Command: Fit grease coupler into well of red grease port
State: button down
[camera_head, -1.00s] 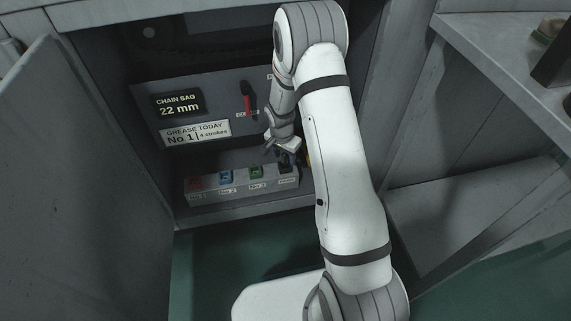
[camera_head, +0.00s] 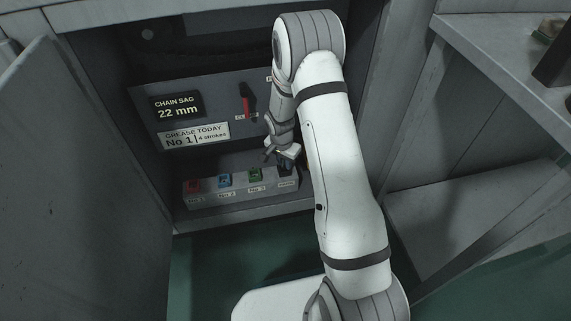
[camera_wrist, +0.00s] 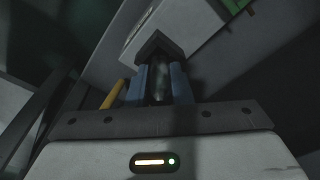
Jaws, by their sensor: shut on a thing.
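The red grease port (camera_head: 193,185) is at the left end of a grey port block in the head view. My gripper (camera_head: 285,163) is at the right end of that block, by a dark holder (camera_wrist: 162,44). In the wrist view its two blue-grey fingers (camera_wrist: 160,86) are shut on a dark, shiny cylinder, the grease coupler (camera_wrist: 160,82). The far end of the coupler meets or lies very close to the dark holder; I cannot tell whether it sits inside. The red port is not in the wrist view.
The port block (camera_head: 240,188) also has a blue port (camera_head: 225,179) and a green port (camera_head: 255,173) between red and my gripper. A panel behind reads "Grease today No 1, 4 strokes" (camera_head: 195,134). A yellow part (camera_wrist: 112,94) shows beside my fingers.

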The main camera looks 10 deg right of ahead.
jog(key=shift+r, duration=0.15)
jog(key=shift+r+p, duration=0.5)
jog(key=shift+r, duration=0.1)
notch_tip(320, 180, up, 2)
jog(key=shift+r+p, duration=0.25)
jog(key=shift+p, duration=0.5)
jog(key=s+b, duration=0.4)
jog(key=s, duration=1.3)
jog(key=w+a+n+p, duration=0.1)
jog(key=w+a, duration=0.4)
jog(key=a, duration=0.5)
jog(key=w+a+n+p, duration=0.2)
jog(key=w+a+p, duration=0.2)
jog(key=a, duration=0.7)
jog(key=w+a+n+p, duration=0.1)
jog(key=w+a+p, duration=0.2)
jog(key=w+a, duration=0.5)
jog(key=shift+a+f, duration=0.15)
jog(key=shift+a, duration=1.05)
jog(key=shift+w+a, duration=0.1)
jog(key=shift+f+b, duration=0.8)
jog(key=shift+f, duration=0.85)
